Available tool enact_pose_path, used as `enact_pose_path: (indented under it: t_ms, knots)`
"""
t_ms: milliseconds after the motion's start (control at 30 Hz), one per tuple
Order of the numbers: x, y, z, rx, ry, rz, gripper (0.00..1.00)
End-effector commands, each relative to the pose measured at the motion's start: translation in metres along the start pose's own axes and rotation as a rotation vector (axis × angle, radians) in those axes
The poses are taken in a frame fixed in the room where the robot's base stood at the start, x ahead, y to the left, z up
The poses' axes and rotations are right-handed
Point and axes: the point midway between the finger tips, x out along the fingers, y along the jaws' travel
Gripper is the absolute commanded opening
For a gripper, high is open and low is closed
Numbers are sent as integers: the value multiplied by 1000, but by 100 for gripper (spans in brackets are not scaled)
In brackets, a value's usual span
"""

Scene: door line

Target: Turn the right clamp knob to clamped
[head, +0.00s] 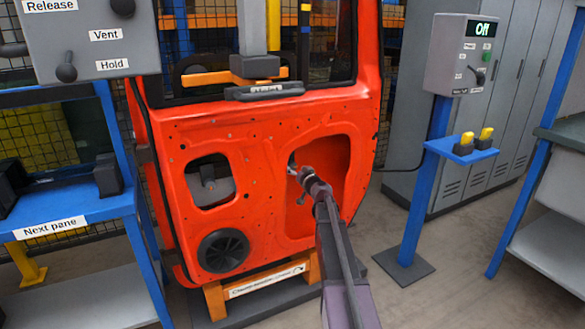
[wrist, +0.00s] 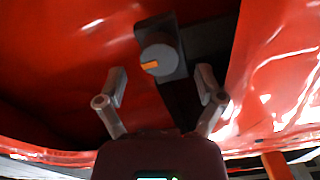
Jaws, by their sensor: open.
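The right clamp knob (wrist: 159,61) is a round grey knob with an orange mark, on a dark grey bracket inside the red door (head: 240,130). In the wrist view the orange mark points left, roughly level. My gripper (wrist: 162,84) is open, its two fingers apart on either side below the knob, with nothing between them. They do not appear to touch it. In the head view my gripper (head: 297,180) reaches into the door's right opening, and the knob cannot be made out there.
A control box reading "Off" (head: 461,55) stands at right. Grey floor shows between door and box post.

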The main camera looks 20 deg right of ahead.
Motion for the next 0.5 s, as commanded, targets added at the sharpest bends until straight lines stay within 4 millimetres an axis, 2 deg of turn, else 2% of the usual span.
enact_pose_path:
  t_ms: [33, 200, 500]
  knots:
    - [9, 1, 0, 0, 0, 0, 87]
    - [22, 1, 0, 0, 0, 0, 87]
    - [26, 0, 0, 0, 0, 0, 87]
